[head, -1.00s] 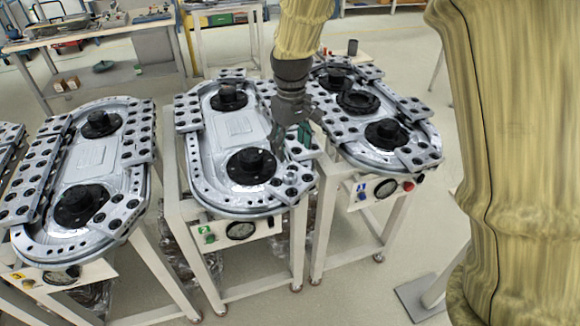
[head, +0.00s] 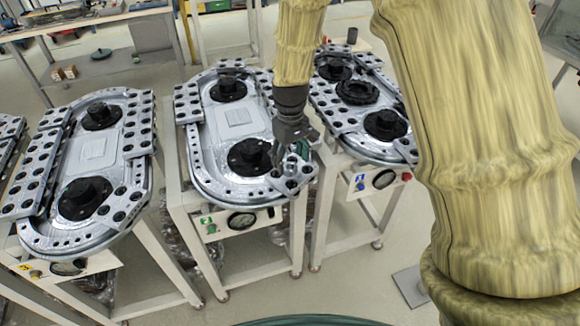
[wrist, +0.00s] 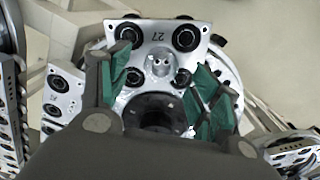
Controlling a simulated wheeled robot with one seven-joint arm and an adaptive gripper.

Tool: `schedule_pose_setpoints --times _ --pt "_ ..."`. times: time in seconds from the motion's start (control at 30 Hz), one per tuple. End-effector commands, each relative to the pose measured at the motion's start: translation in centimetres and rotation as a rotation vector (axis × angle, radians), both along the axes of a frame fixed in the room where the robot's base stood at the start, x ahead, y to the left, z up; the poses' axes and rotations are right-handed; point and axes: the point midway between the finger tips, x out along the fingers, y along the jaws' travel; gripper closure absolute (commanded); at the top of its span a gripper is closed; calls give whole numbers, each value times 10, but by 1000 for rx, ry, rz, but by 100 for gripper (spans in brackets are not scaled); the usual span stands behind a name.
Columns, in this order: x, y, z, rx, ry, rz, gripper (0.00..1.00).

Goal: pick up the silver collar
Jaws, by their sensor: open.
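A small silver collar (wrist: 160,65), a short bright cylinder, stands on a silver plate marked 27 (wrist: 184,23) in the wrist view. It sits among black-ringed holes. My gripper (wrist: 161,82) is open, with green-padded fingers left and right of the collar, apart from it. In the head view my gripper (head: 296,150) is over the near right corner of the middle ring track (head: 215,186). I cannot clearly make out the collar in the head view; the gripper covers part of that corner.
A black round hub (head: 249,156) stands close to the left of my gripper. Another ring track (head: 345,148) is close on the right, and one more (head: 62,232) on the left. A gauge panel (head: 262,218) is below the middle track's front edge.

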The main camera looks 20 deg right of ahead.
Motion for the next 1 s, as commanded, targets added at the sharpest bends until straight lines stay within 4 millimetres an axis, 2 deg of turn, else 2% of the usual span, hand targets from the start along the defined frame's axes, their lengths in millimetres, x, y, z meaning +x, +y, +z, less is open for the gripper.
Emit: schedule_pose_setpoints --times 0.3,0.6,0.9,1.0 --pt "0 1 -24 0 0 0 36" --pt "0 1 -27 -1 -1 1 36" --pt "0 1 -26 -1 0 1 91" --pt "0 1 -26 -1 -1 1 95"
